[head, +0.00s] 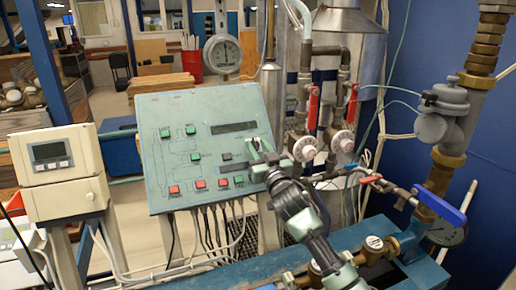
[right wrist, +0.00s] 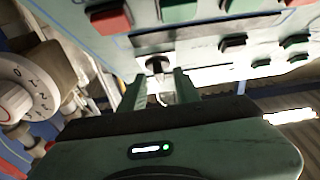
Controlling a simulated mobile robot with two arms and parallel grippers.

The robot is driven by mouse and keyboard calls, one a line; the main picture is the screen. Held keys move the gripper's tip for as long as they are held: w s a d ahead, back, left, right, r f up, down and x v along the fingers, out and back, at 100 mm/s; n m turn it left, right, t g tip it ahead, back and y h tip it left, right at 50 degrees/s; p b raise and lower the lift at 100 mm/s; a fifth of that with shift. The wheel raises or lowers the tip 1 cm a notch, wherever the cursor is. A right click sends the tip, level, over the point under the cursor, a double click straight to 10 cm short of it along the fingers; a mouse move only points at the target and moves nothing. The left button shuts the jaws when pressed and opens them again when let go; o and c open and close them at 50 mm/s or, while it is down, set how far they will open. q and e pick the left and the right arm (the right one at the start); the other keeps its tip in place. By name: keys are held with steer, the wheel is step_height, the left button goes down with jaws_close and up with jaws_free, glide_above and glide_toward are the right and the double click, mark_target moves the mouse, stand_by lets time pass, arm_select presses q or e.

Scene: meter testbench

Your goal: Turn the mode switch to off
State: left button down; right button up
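The green sloped control panel (head: 180,143) stands in the middle of the head view. My right arm reaches up from the lower right, and its gripper (head: 262,152) is at the panel's right side. In the right wrist view a dark rotary knob, which looks like the mode switch (right wrist: 157,64), sits on the panel face. The two green fingers of my right gripper (right wrist: 159,88) are apart, with the knob lined up in the gap just beyond the tips. I cannot tell whether they touch it. In the head view the gripper largely hides the knob. My left gripper is not in view.
Red and green buttons, including a red one (head: 198,184), lie left of the gripper. White dials (head: 304,149) and pipes with red levers stand close on the right. A beige meter box (head: 57,154) is at the left. Cables hang below the panel.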

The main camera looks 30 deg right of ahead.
steer(key=b+v, duration=0.3)
steer(key=v, duration=0.4)
steer(key=shift+s+f, duration=0.15)
steer(key=shift+s, duration=0.2)
steer(key=shift+a, duration=0.15)
